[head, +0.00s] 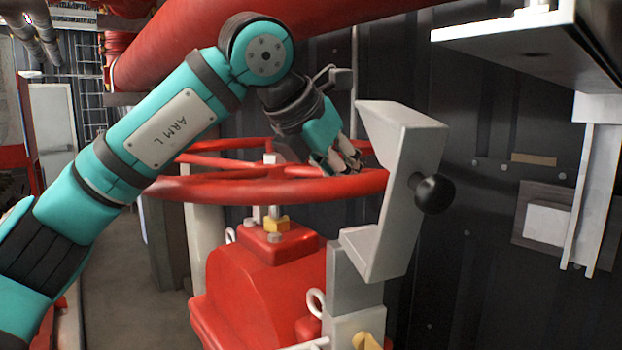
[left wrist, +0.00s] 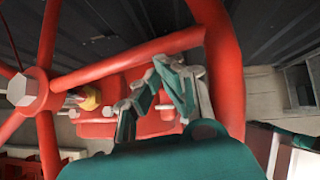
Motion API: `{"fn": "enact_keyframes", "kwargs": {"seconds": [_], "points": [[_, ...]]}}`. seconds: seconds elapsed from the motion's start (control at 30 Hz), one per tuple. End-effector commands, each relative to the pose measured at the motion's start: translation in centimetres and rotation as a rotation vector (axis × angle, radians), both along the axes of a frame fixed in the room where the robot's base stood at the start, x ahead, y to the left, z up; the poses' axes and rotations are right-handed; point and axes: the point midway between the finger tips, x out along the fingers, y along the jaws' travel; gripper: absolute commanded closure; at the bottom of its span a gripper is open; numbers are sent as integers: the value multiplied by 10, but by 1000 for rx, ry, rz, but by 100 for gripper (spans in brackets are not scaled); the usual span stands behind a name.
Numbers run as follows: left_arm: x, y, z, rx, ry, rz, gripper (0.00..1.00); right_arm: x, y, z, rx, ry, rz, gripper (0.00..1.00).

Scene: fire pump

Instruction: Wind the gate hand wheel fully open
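The red gate hand wheel (head: 230,190) lies roughly level above a red valve body (head: 262,270) in the head view. In the left wrist view its rim (left wrist: 228,70), a spoke (left wrist: 125,62) and the hub with a pale nut (left wrist: 28,90) show. My left gripper (head: 338,165) reaches down at the wheel's right side; it also shows in the left wrist view (left wrist: 160,98), close to the spoke and rim. Its fingers look spread, with nothing clearly held between them. Whether they touch the wheel cannot be told. My right gripper is not in view.
A grey bracket (head: 405,135) with a black knob (head: 435,193) stands close to the wheel's right edge. A large red pipe (head: 200,45) runs above. A pale shelf (head: 515,35) juts out at upper right. Open floor (head: 125,280) shows at lower left.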

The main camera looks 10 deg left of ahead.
Motion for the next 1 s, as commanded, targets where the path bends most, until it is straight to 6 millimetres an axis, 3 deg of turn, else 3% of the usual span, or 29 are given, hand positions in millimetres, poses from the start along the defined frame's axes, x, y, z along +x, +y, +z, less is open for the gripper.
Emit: {"fn": "enact_keyframes", "kwargs": {"seconds": [0.13,0.4,1.0], "points": [[15,-17,3,-3,-6,99,100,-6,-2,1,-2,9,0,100],[35,-30,3,-5,-6,224,100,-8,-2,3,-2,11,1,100],[42,-34,3,-5,-6,266,100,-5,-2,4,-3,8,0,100]]}}
